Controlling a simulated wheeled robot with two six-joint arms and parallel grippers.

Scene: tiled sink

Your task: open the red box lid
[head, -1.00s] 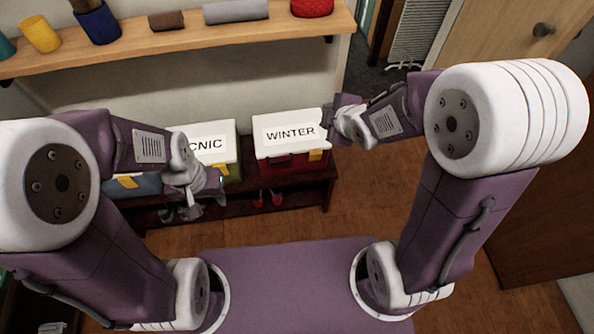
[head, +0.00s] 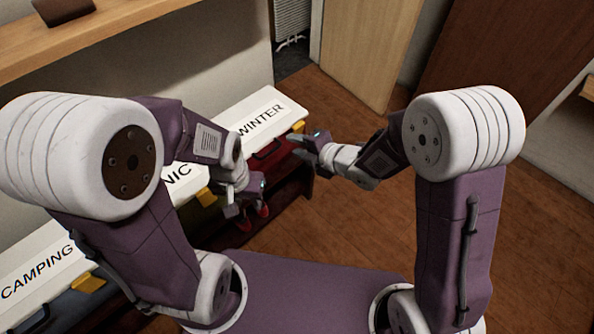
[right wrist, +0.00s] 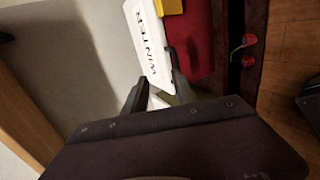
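The red box (head: 268,151) has a white lid (head: 262,118) labelled WINTER, which sits closed on it. A yellow latch (head: 298,127) is on its front. In the right wrist view the lid (right wrist: 147,42) and red front (right wrist: 203,38) lie just beyond the fingertips. Contact cannot be told. My left gripper (head: 240,207) is open and empty, in front of the neighbouring box.
The PICNIC box (head: 180,176), partly hidden by my left arm, and the CAMPING box (head: 40,275) stand in the same row on a dark bench. Red shoes (head: 262,211) sit below. A wall shelf (head: 140,40) is above. Open wooden floor (head: 345,220) lies right.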

